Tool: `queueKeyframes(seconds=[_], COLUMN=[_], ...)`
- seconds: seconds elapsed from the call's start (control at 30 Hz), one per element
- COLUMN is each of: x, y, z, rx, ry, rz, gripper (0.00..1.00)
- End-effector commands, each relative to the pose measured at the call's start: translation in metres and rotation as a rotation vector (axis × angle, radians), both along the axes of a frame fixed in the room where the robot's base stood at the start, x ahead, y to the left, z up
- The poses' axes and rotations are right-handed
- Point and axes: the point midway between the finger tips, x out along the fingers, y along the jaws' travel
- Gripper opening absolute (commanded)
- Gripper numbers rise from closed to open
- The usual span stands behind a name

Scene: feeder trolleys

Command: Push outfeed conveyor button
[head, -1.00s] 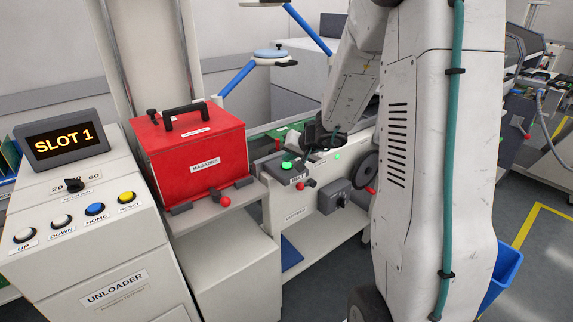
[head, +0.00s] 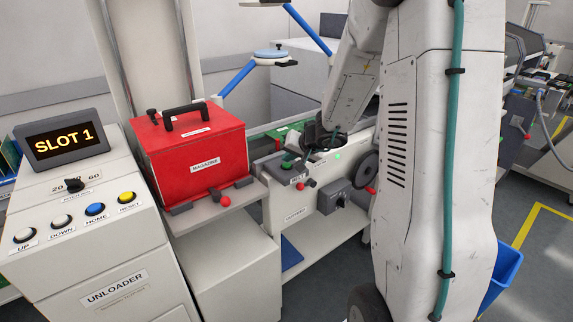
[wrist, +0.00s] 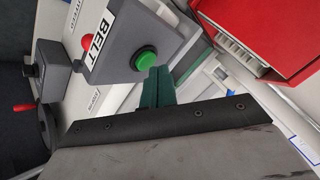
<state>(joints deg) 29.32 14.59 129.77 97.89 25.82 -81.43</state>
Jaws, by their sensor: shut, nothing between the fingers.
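The grey control box labelled BELT (wrist: 113,65) carries a round green button (wrist: 143,60) on its face. A red knob (wrist: 86,41) shows on the box's far side. In the head view, the box (head: 281,175) sits on the front of the conveyor (head: 298,204), and its green button (head: 287,166) looks dark. My gripper (wrist: 157,74) is shut and empty. Its green fingertips are right beside the button in the wrist view; I cannot tell whether they touch it. In the head view, my gripper (head: 300,168) is small and close to the box.
The red magazine (head: 190,160) stands left of the conveyor; its corner (wrist: 265,35) also shows in the wrist view. The unloader panel (head: 85,225) reads SLOT 1. A grey switch box (head: 334,196) and a dark handwheel (head: 367,168) sit right of the button box.

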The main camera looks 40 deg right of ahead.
Motion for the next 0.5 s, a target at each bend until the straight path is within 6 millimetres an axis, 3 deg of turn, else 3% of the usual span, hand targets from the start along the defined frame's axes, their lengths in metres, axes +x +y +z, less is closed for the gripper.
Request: queueKeyframes(seconds=[0.27, 0.5], x=[0.0, 0.0], y=[0.0, 0.0], z=[0.002, 0.024], rx=[0.0, -0.003], ry=[0.0, -0.002], rz=[0.0, 0.001], gripper=[0.0, 0.0])
